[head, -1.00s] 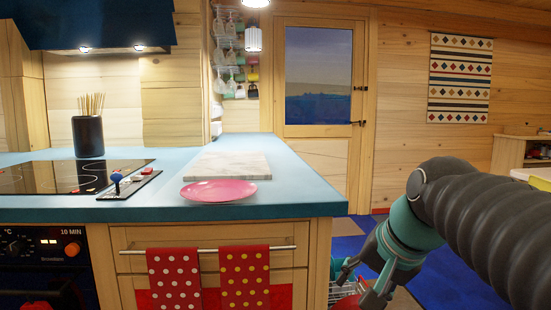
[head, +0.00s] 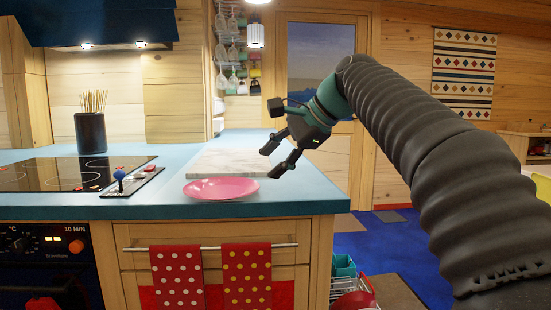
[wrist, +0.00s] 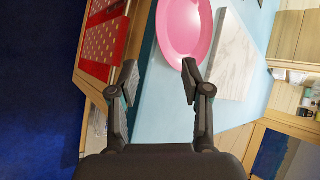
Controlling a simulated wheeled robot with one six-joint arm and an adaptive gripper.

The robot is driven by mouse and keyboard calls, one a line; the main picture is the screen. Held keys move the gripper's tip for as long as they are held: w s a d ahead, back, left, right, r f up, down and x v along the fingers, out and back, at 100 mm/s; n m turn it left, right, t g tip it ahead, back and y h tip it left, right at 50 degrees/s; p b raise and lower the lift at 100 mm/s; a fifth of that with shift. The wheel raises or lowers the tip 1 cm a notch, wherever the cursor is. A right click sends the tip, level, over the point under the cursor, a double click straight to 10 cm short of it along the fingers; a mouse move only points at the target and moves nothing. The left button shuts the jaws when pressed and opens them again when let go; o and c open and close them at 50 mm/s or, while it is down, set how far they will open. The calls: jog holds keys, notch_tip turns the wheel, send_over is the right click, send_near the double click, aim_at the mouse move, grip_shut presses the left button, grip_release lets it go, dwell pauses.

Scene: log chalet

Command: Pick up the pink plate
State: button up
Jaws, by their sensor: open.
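The pink plate (head: 221,188) lies flat on the blue counter (head: 120,209), near its front edge. In the wrist view the plate (wrist: 184,28) shows beyond my fingertips, its upper part cut off by the frame. My gripper (head: 275,160) is open and empty. It is in the air to the right of the plate and higher than it, with its fingers tilted down and left. In the wrist view my gripper's two fingers (wrist: 157,82) are spread apart, with blue counter between them.
A marble board (head: 233,162) lies just behind the plate. A control strip with a blue knob (head: 120,178), a black cooktop (head: 60,174) and a utensil pot (head: 91,133) are to the left. Two dotted red towels (head: 246,278) hang below the counter.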

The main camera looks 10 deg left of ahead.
aim_at(234, 197)
jog(key=b+x, duration=0.2)
jog(key=x, duration=1.1)
jog(key=shift+w+a+f, duration=0.15)
jog(key=shift+a+f, duration=0.1)
grip_shut()
